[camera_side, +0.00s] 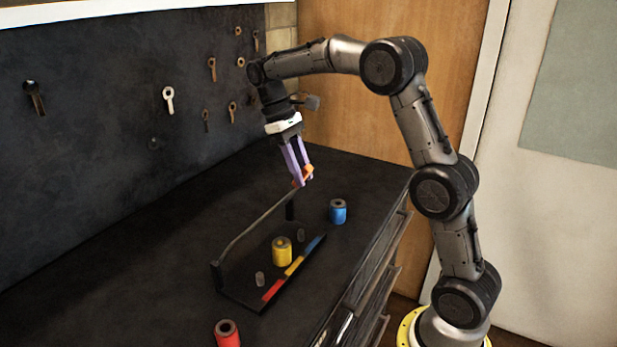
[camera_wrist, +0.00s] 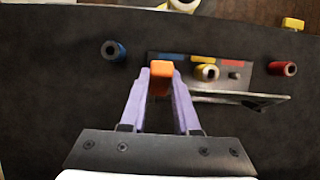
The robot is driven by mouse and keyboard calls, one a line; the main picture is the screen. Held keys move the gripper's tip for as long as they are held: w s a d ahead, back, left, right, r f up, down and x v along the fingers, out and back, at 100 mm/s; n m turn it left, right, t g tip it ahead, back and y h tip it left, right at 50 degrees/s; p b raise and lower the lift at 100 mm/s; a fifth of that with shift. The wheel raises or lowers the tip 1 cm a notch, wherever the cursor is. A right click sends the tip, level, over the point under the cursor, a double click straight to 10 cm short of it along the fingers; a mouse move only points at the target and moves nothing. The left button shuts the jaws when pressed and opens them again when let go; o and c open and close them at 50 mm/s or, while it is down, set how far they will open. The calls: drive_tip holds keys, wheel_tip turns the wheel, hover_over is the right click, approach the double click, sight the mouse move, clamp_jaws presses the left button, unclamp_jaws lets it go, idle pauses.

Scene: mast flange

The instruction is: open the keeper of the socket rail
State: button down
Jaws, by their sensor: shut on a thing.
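The socket rail (camera_side: 240,295) is a dark base on the bench with red, yellow and blue patches along its front; it also shows in the wrist view (camera_wrist: 247,84). The keeper (camera_side: 250,229) is a thin grey bar running along the rail's back side, with an orange grip (camera_side: 302,176) at its far end. My gripper (camera_side: 303,181), with purple fingers, is shut on the orange grip, seen between the fingertips in the wrist view (camera_wrist: 160,77). A yellow cylinder (camera_side: 282,251) stands on the rail's middle place. Short pegs (camera_side: 260,279) on either side of it are bare. I cannot tell how far the keeper is raised.
A blue cylinder (camera_side: 338,211) stands on the bench beyond the rail's blue end. A red cylinder (camera_side: 227,334) stands near its red end. The bench top left of the rail is clear.

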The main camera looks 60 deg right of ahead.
drive_tip(key=shift+w+r+g, duration=0.3)
drive_tip(key=shift+w+g, duration=0.5)
drive_tip(key=shift+w, duration=0.05)
drive_tip(key=c, duration=0.6)
unclamp_jaws()
drive_tip(key=shift+c, duration=0.2)
